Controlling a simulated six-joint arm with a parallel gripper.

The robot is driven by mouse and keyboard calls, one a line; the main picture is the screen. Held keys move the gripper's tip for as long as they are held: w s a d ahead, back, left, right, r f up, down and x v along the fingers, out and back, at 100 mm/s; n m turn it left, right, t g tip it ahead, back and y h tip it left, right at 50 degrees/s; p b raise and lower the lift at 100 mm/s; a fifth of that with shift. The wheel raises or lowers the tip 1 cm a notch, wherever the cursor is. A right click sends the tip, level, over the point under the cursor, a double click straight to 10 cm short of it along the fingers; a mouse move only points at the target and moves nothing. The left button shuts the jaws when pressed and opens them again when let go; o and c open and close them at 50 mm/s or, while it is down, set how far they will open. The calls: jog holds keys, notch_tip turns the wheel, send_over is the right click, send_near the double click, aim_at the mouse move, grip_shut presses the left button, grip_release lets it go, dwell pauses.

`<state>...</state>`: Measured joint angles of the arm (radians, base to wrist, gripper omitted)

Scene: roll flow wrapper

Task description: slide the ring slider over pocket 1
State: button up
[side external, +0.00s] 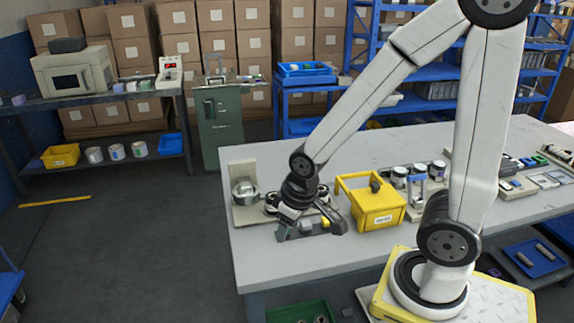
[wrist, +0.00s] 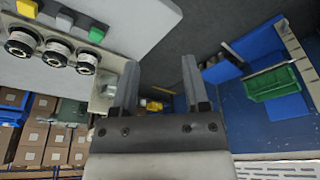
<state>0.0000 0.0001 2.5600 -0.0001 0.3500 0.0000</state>
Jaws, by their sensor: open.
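Three round pockets or spools with dark rings and pale centres sit in a row on a beige fixture in the wrist view: one at the left (wrist: 22,42), one in the middle (wrist: 55,52) and one at the right (wrist: 88,62). I cannot tell which is pocket 1, and I cannot single out the ring slider. In the side view the row is partly hidden by my arm; one dark round part (side external: 271,204) shows. My gripper (wrist: 160,75) is open and empty. Its fingers are apart from the row, beside the fixture's end.
Yellow (wrist: 28,8), grey (wrist: 64,18) and green (wrist: 97,33) blocks sit beside the row. A metal cylinder (side external: 244,192) stands at the fixture's left end. A yellow bin (side external: 376,207) with a handle stands just right of my gripper. The table front (side external: 300,262) is clear.

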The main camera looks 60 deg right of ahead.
jog(key=shift+o, duration=0.6)
jog(key=n+y, duration=0.3)
jog(key=n, duration=0.6)
send_over(242, 161)
jog(key=s+d, duration=0.1)
jog(key=d, duration=0.1)
jog(key=shift+s+a+f+t, duration=0.2)
jog(key=shift+f+t, duration=0.1)
jog(key=shift+f, duration=0.25)
jog(key=shift+f, duration=0.1)
jog(key=shift+x, duration=3.8)
jog(key=shift+a, duration=0.1)
grip_shut()
